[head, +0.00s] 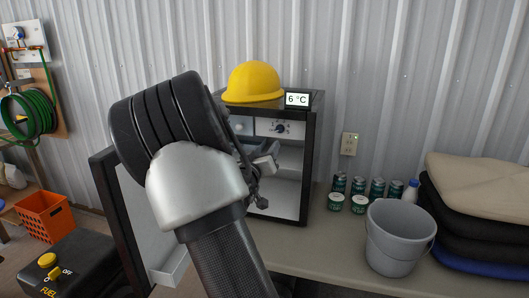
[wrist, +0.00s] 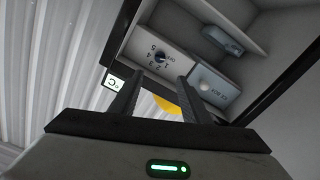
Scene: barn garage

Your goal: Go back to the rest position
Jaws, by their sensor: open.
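My gripper (wrist: 160,76) shows in the wrist view with its two dark fingers apart and nothing between them. It faces the inside of a small open fridge (wrist: 260,55), which appears upside down there. In the head view my arm reaches up in front of the fridge (head: 313,155), and its bulky wrist hides part of the opening and most of the gripper. The fridge door (head: 118,215) stands open at the left. A dial panel (head: 280,128) is at the top inside. I cannot tell whether the gripper touches anything.
A yellow hard hat (head: 254,83) and a 6 °C display (head: 297,99) sit on the fridge. Right of it on the bench are several green cans (head: 377,188), a white bottle (head: 410,191), a grey bucket (head: 398,240) and stacked cushions (head: 480,205). An orange crate (head: 42,216) is at left.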

